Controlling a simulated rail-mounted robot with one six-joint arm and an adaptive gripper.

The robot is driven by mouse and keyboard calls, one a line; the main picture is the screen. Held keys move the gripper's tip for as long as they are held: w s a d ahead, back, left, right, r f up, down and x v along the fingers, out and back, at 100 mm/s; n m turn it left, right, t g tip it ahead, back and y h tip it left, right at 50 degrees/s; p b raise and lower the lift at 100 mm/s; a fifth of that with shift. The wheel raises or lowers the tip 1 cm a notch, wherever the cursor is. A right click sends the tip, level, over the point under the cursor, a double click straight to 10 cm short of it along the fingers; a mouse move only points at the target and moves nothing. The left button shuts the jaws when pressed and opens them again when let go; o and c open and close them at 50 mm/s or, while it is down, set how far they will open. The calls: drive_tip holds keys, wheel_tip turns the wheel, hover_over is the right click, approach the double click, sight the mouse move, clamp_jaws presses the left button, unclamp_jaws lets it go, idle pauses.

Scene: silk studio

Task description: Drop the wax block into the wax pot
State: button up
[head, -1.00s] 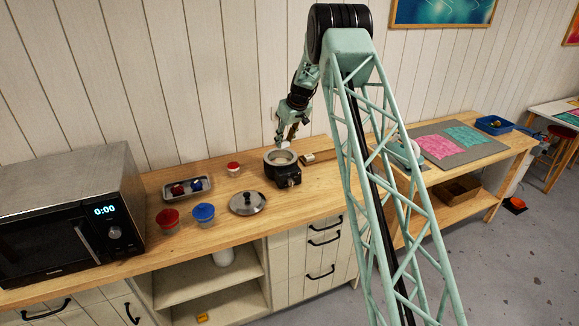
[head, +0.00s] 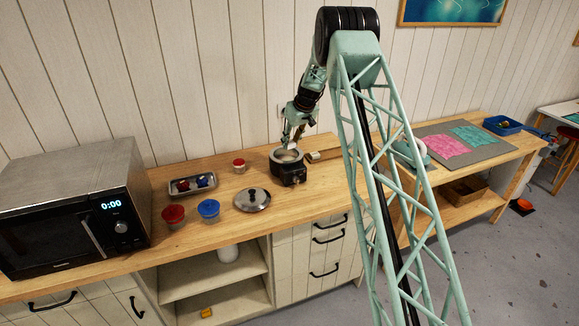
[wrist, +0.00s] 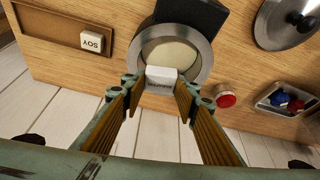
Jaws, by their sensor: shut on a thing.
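My gripper (wrist: 161,88) is shut on a white wax block (wrist: 161,74), held between its fingertips. In the wrist view the block overlaps the near part of the round metal wax pot (wrist: 204,55), which has a pale cream inside. In the head view the pot (head: 298,176) is a dark unit with a metal rim on the wooden counter, and my gripper (head: 290,145) points down right over its opening. The block is hard to make out there, and its exact height relative to the rim cannot be told.
The pot's lid (head: 252,201) lies on the counter. A wooden tray (wrist: 45,30) holds a white block marked SOY (wrist: 92,41). A small red-topped container (wrist: 226,96), a metal tray (head: 192,191), red (head: 173,214) and blue (head: 209,209) cups and a microwave (head: 70,215) stand farther left in the head view.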

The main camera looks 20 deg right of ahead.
drive_tip(key=shift+f, duration=1.9)
drive_tip(key=o, duration=0.9)
drive_tip(key=shift+r, duration=0.15)
drive_tip(key=v, duration=1.1)
drive_tip(key=shift+s+r, duration=0.15)
drive_tip(key=shift+r, duration=0.15)
